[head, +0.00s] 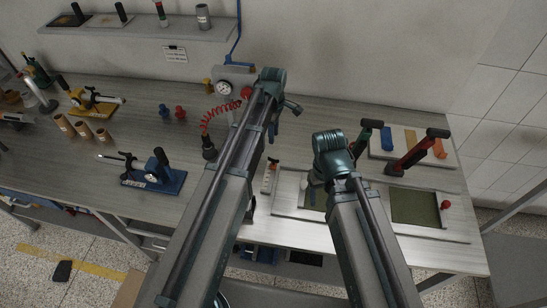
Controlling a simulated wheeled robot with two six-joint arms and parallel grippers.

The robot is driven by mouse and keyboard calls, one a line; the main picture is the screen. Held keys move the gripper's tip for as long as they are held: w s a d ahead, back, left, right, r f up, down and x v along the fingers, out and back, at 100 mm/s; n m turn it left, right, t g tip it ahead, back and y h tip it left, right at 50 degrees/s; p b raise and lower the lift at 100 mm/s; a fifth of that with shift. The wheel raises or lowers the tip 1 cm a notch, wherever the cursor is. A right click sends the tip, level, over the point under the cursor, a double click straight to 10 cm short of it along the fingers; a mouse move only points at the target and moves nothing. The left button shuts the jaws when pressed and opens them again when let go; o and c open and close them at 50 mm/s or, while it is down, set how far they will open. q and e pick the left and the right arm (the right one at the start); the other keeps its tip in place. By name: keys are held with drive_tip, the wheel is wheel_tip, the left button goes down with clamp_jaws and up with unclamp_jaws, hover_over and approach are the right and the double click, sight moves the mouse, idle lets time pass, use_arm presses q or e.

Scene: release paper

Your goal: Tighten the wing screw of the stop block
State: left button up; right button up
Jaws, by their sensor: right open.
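I cannot make out the stop block or its wing screw for certain. My right gripper (316,190) is open and points down over the left part of the plate, to the right of the pale block. My right arm hides part of the plate.
A gauge box (233,76) with a red coiled hose (213,109) stands at the back. A blue-based tool (155,180) and a yellow-based tool (93,102) stand left. A red-and-black handled tool (416,152) stands right, by a white tray (385,156). The bench between the left tools is mostly clear.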

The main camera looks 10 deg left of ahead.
sight(274, 160)
use_arm(q)
wheel_tip(274, 160, down, 13)
drive_tip(key=b, duration=1.2)
drive_tip(key=shift+b, duration=0.3)
use_arm(e)
wheel_tip(274, 160, down, 13)
drive_tip(key=shift+f, duration=0.1)
use_arm(q)
clamp_jaws()
